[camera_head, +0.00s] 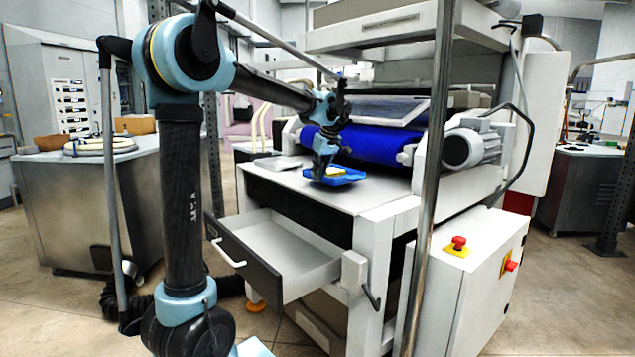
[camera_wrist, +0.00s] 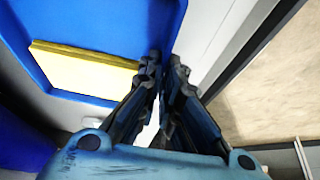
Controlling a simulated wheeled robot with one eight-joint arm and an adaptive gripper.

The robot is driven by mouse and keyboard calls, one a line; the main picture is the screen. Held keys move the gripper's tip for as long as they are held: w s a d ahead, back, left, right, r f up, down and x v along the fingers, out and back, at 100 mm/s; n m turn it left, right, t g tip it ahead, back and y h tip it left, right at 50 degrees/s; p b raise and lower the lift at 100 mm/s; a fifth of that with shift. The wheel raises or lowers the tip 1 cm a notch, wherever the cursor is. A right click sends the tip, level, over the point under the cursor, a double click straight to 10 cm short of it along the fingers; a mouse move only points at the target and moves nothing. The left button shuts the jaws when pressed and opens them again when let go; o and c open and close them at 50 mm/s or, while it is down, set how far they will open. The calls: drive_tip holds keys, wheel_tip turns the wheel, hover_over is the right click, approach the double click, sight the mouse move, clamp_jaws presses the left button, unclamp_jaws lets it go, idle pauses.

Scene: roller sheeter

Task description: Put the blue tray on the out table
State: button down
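The blue tray (camera_head: 347,180) is at the white table top (camera_head: 285,180) of the roller machine, in front of the blue roller. It holds a flat yellow block (camera_head: 335,171). The tray (camera_wrist: 110,18) and the yellow block (camera_wrist: 85,68) also fill the upper left of the wrist view. My gripper (camera_head: 318,178) points down at the tray's near left edge. In the wrist view its fingertips (camera_wrist: 163,65) are close together, with the tray's rim running in between them. Whether the tray rests flat or is slightly raised is hard to tell. No surface is labelled as the out table.
An open drawer (camera_head: 285,255) juts out below the table top. A metal post (camera_head: 430,180) stands to the right, beside a white box with a red button (camera_head: 459,242). A steel cabinet (camera_head: 90,205) stands at left, with open floor in between.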

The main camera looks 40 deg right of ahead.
drive_tip(key=shift+f, duration=1.45)
drive_tip(key=c, duration=1.8)
unclamp_jaws()
